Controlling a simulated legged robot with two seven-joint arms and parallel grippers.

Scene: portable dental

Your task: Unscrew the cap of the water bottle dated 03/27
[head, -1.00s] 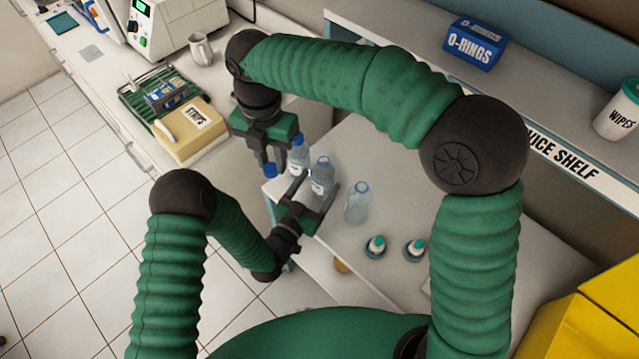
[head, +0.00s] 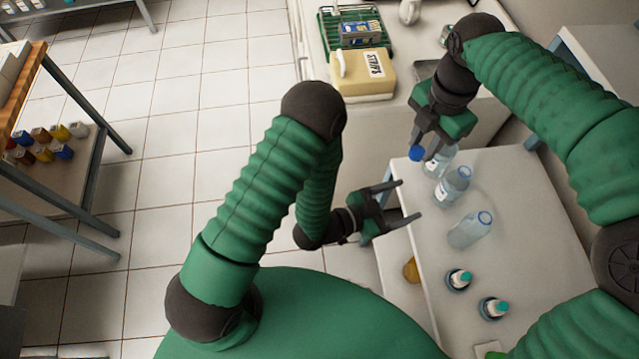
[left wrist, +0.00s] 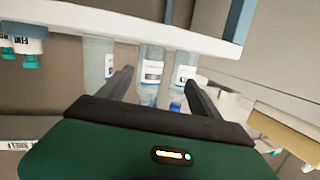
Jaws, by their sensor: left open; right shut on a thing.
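Three clear water bottles stand on the white table: a far one (head: 438,163) partly behind my right gripper, a middle one (head: 452,186) and a near one (head: 470,231). The date print is too small to read in either view. My right gripper (head: 423,150) is shut on a blue cap (head: 417,153), which it holds beside the far bottle. The cap also shows in the left wrist view (left wrist: 176,107). My left gripper (head: 409,200) is open and empty at the table's left edge, its fingers pointing toward the middle bottle (left wrist: 151,68) but apart from it.
Two small teal-capped bottles (head: 459,279) stand in dark rings nearer on the table. Behind are a counter with a tan STRIPS box (head: 362,75) and a green rack (head: 350,28). A side rack with small coloured bottles (head: 40,135) is at left. The floor between is clear.

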